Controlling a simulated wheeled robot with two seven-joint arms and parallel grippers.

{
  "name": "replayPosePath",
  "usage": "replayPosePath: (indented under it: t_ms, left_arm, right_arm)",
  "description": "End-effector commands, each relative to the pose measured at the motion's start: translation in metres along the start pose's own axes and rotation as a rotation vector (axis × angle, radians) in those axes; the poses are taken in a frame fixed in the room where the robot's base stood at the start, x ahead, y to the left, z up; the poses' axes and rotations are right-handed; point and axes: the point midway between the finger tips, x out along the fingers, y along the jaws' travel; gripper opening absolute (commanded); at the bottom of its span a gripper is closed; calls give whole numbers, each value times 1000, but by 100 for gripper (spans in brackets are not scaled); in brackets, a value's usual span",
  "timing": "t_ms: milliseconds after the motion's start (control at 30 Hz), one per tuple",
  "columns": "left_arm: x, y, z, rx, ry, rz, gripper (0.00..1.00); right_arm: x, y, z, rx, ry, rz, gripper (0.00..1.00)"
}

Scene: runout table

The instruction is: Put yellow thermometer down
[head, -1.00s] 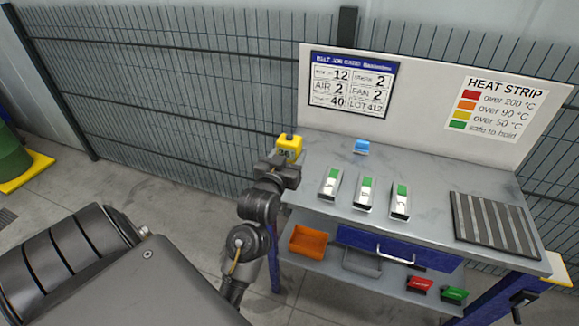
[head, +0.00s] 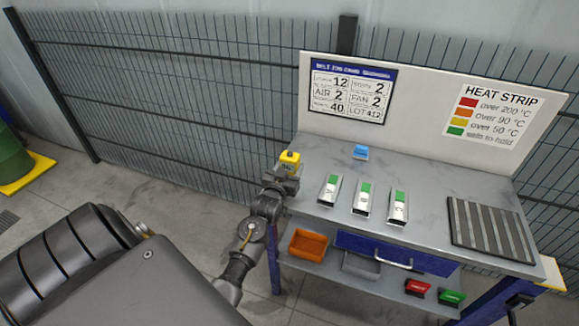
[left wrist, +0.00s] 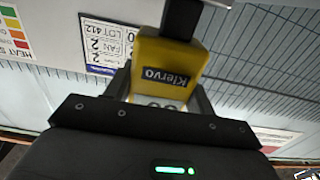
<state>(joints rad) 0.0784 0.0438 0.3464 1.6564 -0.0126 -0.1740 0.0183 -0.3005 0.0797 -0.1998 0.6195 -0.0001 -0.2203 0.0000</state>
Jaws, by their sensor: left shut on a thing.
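The yellow thermometer (head: 290,157) is held in my left gripper (head: 285,172) at the table's left end in the head view. In the left wrist view the thermometer (left wrist: 168,62) shows a dark label reading "Klervo" and sits between the fingers of the left gripper (left wrist: 160,98). The gripper is shut on it. The grey table (head: 400,240) is just to its right. I cannot tell whether the thermometer touches the tabletop. My right gripper is not in view.
Three metal pieces with green strips (head: 363,198) stand mid-table. An upright board (head: 430,105) closes the back. The front left tabletop is clear.

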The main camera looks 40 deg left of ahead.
Motion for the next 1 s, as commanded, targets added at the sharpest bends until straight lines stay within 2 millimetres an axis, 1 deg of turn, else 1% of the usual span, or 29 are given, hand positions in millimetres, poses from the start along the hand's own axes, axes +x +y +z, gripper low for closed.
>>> replayPosePath:
  t_ms: [67, 300, 433, 467, 600, 867, 967, 1000]
  left_arm:
    - [0, 0, 2, 0, 2, 0, 35]
    - [0, 0, 4, 0, 3, 0, 35]
    - [0, 0, 8, 1, 3, 0, 35]
    - [0, 0, 8, 1, 1, 0, 57]
    - [0, 0, 7, 1, 1, 0, 75]
    - [0, 0, 7, 1, 1, 0, 76]
    - [-1, 0, 2, 0, 1, 0, 76]
    - [-5, 0, 6, 1, 0, 1, 76]
  right_arm:
    - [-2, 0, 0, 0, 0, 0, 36]
    - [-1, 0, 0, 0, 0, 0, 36]
    - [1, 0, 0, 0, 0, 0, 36]
    - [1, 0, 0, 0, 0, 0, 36]
    - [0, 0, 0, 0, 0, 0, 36]
    - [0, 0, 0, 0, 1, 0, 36]
    - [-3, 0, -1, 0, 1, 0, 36]
    - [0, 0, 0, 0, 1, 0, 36]
